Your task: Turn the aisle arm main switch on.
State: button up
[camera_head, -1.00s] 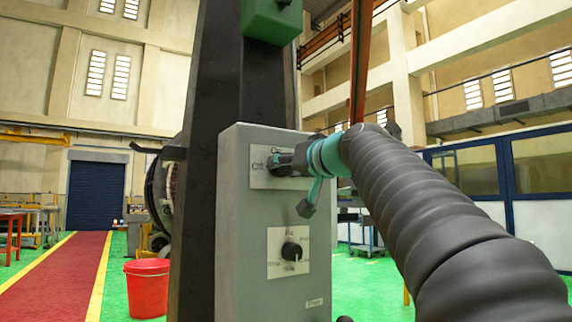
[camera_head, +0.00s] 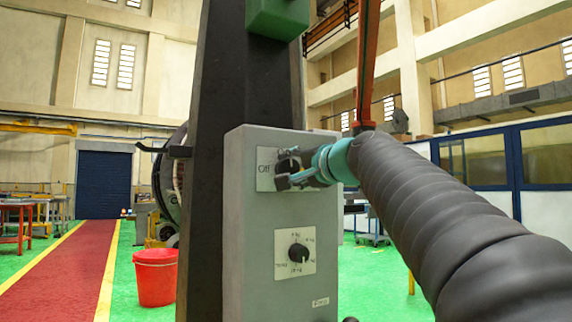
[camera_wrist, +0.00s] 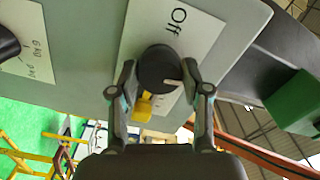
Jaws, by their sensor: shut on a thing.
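The switch knob is a round black knob (camera_wrist: 158,68) on a white label plate (camera_wrist: 137,30) in the wrist view. The plate carries the word "Off". A pale mark shows on the knob's lower right, away from that word. My gripper (camera_wrist: 160,85) has one finger on each side of the knob and is shut on it. In the head view my gripper (camera_head: 296,178) is at the upper plate (camera_head: 265,168) of the grey control box (camera_head: 258,260). It partly hides the knob there. Any "On" wording is hidden.
A second black knob (camera_head: 298,253) with a numbered dial sits lower on the box. A dark column (camera_head: 215,80) stands behind it, with a green block (camera_head: 277,16) above. A red bucket (camera_head: 155,280) stands on the green floor at left, beside a red walkway (camera_head: 75,270).

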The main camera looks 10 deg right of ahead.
jog(key=shift+r+m+p, duration=0.1)
jog(key=shift+m+p, duration=0.2)
jog(key=shift+m, duration=0.5)
jog(key=o, duration=1.2)
jog(key=shift+c, duration=0.2)
jog(key=v, duration=1.2)
